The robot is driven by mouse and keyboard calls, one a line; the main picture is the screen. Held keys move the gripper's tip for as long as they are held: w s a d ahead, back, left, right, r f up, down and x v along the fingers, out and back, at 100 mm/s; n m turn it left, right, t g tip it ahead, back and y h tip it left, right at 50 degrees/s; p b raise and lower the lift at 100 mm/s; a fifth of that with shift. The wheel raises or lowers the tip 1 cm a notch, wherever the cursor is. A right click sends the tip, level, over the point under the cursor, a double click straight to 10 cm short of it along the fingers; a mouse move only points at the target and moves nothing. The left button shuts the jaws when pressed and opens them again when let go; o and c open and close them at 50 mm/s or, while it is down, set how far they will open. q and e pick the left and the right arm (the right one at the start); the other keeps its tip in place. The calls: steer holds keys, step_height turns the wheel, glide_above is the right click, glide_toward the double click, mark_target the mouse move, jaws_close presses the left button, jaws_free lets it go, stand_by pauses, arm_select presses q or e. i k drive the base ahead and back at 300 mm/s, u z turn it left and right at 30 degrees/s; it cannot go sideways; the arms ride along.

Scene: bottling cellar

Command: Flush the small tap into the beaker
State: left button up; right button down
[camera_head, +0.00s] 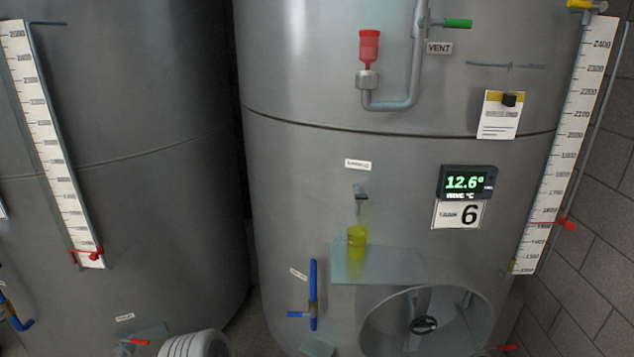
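The small tap (360,197) sticks out of the front of the large steel tank, under a small white label (358,164). The beaker (357,244) is yellow-tinted and see-through. It stands upright on a pale glassy shelf (400,264), directly below the tap's spout with a small gap between them. Whether liquid is in the beaker or running from the tap is too small to tell. Neither of my grippers shows in the head view.
A round manway with a hand wheel (424,324) sits below the shelf. A blue-handled valve (313,294) is left of the shelf. A display (467,183) reads 12.6 above a card with a 6. A level gauge (563,150) runs down the right side.

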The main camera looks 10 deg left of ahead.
mark_target(359, 196)
steer(key=u, duration=0.85)
steer(key=i, duration=0.5)
